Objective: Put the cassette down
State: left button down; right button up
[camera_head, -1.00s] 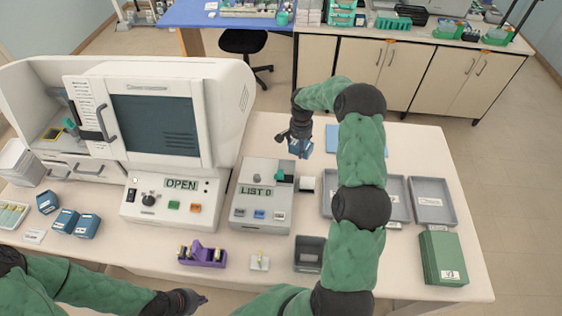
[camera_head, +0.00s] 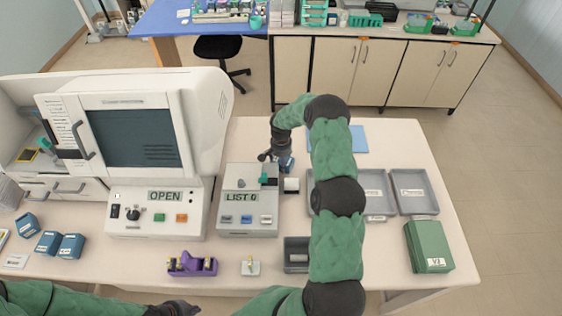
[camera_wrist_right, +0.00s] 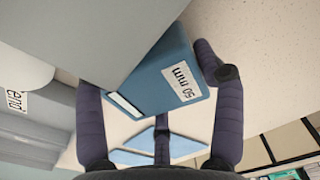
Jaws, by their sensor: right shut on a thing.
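A blue cassette (camera_head: 286,164) is in my right gripper (camera_head: 275,153), just behind the grey LIST 0 device (camera_head: 247,211). In the right wrist view the cassette (camera_wrist_right: 166,80) shows a white "50 mm" label, and a grey body hides part of it. One finger (camera_wrist_right: 226,105) is beside its right side. I cannot tell whether the cassette touches the table. My left gripper (camera_head: 176,308) is low at the bottom edge, away from the cassettes, and its fingers are unclear. Other blue cassettes (camera_head: 70,246) stand at the left of the table.
A large white machine reading OPEN (camera_head: 157,216) stands left. Grey trays (camera_head: 414,207) and a green box (camera_head: 428,246) are on the right. A small white block (camera_head: 291,185) is close to the held cassette. Blue sheets (camera_head: 358,140) lie behind my right arm.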

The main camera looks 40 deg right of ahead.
jog(key=shift+f, duration=0.2)
jog(key=o, duration=1.3)
